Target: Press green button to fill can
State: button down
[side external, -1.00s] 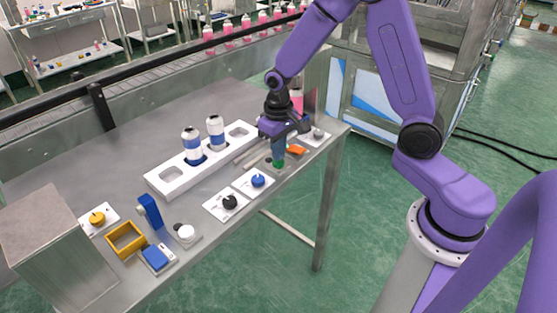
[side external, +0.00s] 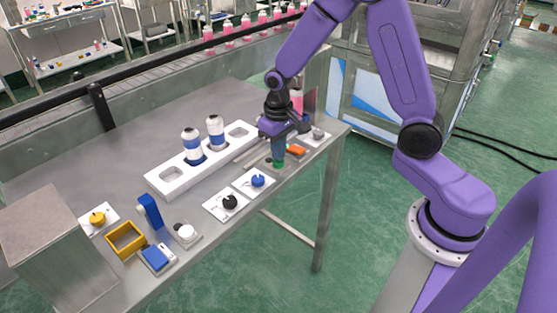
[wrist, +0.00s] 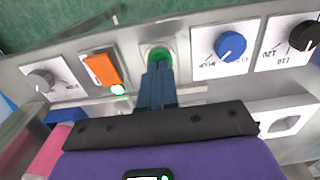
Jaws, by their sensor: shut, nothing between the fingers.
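The green button (wrist: 157,51) is a round button in a pale square plate. It sits between the orange rocker switch and the blue knob in the wrist view. My gripper (wrist: 155,68) is shut and empty, with its blue fingertips over the near part of the button. In the side view my gripper (side external: 278,152) points down at the green button (side external: 278,163), which shows just below the tips. I cannot tell whether they touch or whether the button is pressed down. A pink can (side external: 296,101) stands behind my gripper, partly hidden.
The orange switch (wrist: 102,69) has a lit green lamp beside it. A grey knob (wrist: 41,80), blue knob (wrist: 230,46) and black knob (wrist: 304,36) flank the button. A white holder (side external: 163,184) with two blue-and-white bottles stands left of my gripper. The table's back left is clear.

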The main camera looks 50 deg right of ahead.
jog(key=shift+f, duration=0.65)
dwell(0.6)
notch_tip(320, 180, up, 11)
dwell(1.7)
jog(key=s+a+r+n, duration=0.1)
jog(key=s+a+n, duration=0.2)
jog(key=s+n, duration=0.9)
jog(key=s, duration=1.4)
jog(key=shift+a+n, duration=0.15)
jog(key=shift+n, duration=0.15)
